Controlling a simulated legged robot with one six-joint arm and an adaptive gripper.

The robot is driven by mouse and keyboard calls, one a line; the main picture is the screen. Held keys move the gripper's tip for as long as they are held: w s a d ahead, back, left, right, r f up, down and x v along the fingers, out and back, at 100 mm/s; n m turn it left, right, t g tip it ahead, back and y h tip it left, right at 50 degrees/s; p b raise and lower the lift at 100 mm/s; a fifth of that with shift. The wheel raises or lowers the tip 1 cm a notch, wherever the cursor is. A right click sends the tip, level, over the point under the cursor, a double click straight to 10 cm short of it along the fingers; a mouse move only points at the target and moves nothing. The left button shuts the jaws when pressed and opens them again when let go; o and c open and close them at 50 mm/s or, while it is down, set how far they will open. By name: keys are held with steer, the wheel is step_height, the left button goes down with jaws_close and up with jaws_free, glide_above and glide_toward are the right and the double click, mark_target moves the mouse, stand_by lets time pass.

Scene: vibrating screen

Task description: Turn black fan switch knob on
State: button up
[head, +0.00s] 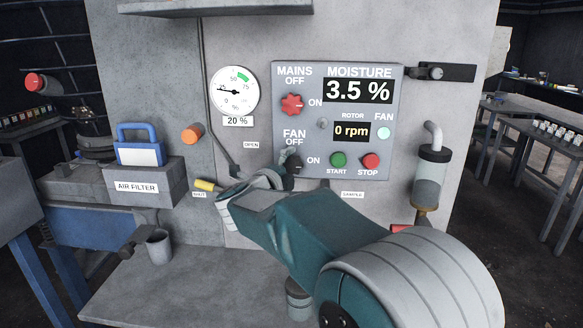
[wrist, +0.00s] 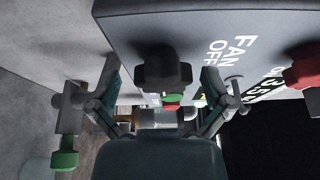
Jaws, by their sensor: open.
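The black fan switch knob (wrist: 163,68) is in the upper middle of the wrist view, between the two spread fingers of my gripper (wrist: 160,82). The fingers stand apart on either side, with visible gaps to the knob. In the head view my gripper (head: 285,176) is at the lower left of the control panel (head: 340,70). There the black knob (head: 294,164) shows only partly below the FAN OFF label, with my gripper and arm in front. Its exact pointer direction is hard to tell. The rotor display (head: 352,131) reads 0 rpm.
The red mains knob (head: 292,104) is above the fan knob. The green start button (head: 338,160) and red stop button (head: 370,161) are close at the right. A yellow-ended lever (head: 205,185) is at the left. A grey shelf (head: 215,8) juts out above.

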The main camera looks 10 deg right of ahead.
steer(key=v, duration=1.1)
steer(key=shift+s+a, duration=0.15)
